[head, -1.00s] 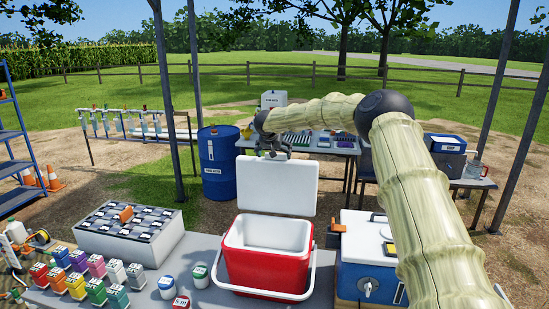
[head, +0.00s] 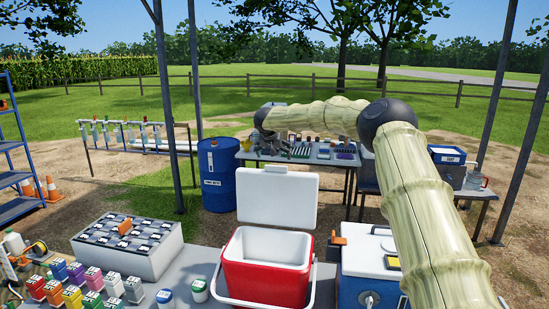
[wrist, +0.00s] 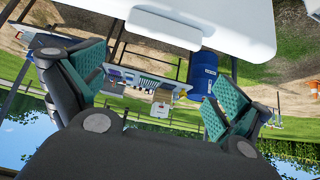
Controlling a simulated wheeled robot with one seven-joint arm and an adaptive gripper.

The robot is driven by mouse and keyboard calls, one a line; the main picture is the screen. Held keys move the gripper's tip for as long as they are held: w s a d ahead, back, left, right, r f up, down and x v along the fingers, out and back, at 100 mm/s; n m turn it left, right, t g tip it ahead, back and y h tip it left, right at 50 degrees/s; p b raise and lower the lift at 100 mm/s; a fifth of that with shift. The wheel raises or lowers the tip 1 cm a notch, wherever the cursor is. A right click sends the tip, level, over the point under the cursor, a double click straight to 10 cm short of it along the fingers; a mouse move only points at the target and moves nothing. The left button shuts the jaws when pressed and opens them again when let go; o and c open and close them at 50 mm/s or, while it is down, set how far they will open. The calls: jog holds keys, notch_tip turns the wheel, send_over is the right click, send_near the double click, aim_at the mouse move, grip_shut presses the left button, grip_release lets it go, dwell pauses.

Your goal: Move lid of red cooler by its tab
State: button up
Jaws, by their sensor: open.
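The red cooler (head: 262,282) stands on the near table with its white inside showing and nothing visible in it. Its white lid (head: 278,200) stands upright, open, at the cooler's back edge. The lid's tab (head: 277,168) is on its top edge. My gripper (head: 267,143) is above and just left of the tab, with a gap between them. In the wrist view my gripper (wrist: 155,98) is open, its green-padded fingers apart and nothing between them. The lid (wrist: 215,22) and its tab (wrist: 165,27) show at the top of that view, beyond the fingertips.
A blue cooler (head: 362,285) with a white top is close on the right. A grey case (head: 150,258) and several coloured bottles are on the left. A blue drum (head: 218,190) and a far table (head: 300,158) with small items stand behind. Open air surrounds the lid's top.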

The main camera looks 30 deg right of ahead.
jog(key=shift+w+r, duration=0.1)
jog(key=shift+r, duration=1.95)
jog(key=v, duration=1.1)
jog(key=shift+s+r, duration=0.2)
jog(key=shift+r, duration=0.1)
